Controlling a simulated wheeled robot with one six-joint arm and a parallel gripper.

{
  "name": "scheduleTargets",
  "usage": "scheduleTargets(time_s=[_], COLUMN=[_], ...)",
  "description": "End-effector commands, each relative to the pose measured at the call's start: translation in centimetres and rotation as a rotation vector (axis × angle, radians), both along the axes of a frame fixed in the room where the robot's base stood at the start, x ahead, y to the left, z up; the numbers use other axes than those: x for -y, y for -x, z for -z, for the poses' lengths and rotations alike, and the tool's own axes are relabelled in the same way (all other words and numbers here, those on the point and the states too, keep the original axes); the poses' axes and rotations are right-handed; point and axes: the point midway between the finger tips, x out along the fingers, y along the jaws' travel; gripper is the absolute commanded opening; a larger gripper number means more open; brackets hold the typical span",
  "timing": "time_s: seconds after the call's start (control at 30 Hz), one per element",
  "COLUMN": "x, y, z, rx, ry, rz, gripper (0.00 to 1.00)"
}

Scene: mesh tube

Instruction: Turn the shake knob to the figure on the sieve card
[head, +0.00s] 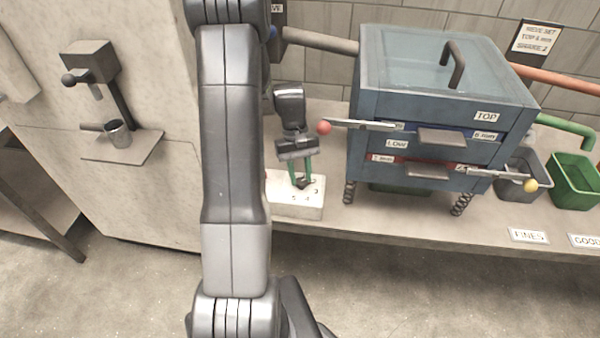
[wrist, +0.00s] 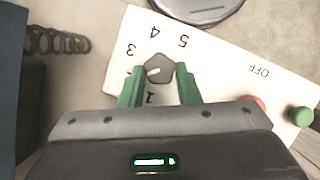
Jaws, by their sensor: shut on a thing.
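The shake knob (wrist: 160,68) is a dark, many-sided knob on a white control box (wrist: 225,62), which also shows in the head view (head: 292,208). My gripper (wrist: 159,88) points down with its green fingers on either side of the knob, shut on it. The knob's white mark points left in the wrist view, toward a figure between 3 and 1 that my finger mostly hides. Figures 1, 3, 4, 5 and OFF are readable. The sieve card (head: 536,38) hangs on the wall at the upper right; its SHAKE figure looks like 2 but is blurred.
A blue sieve machine (head: 440,75) on springs stands right of the box, its red-balled lever (head: 325,127) reaching close to my gripper. A green button (wrist: 300,116) and a red button (wrist: 254,102) sit on the box. Grey (head: 520,185) and green bins (head: 575,178) stand farther right.

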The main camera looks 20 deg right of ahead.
Motion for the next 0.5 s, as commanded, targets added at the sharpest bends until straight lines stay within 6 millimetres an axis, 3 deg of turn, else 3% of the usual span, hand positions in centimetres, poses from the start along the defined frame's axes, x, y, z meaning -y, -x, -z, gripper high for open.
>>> scheduleTargets(time_s=[0.4,0.43,0.5], x=[0.06,0.06,0.05], y=[-0.09,-0.09,-0.08], z=[-0.08,-0.08,-0.07], rx=[0.003,0.003,0.003], ry=[0.002,0.003,0.001], rz=[0.006,0.006,0.005], gripper=[0.07,0.36,0.49])
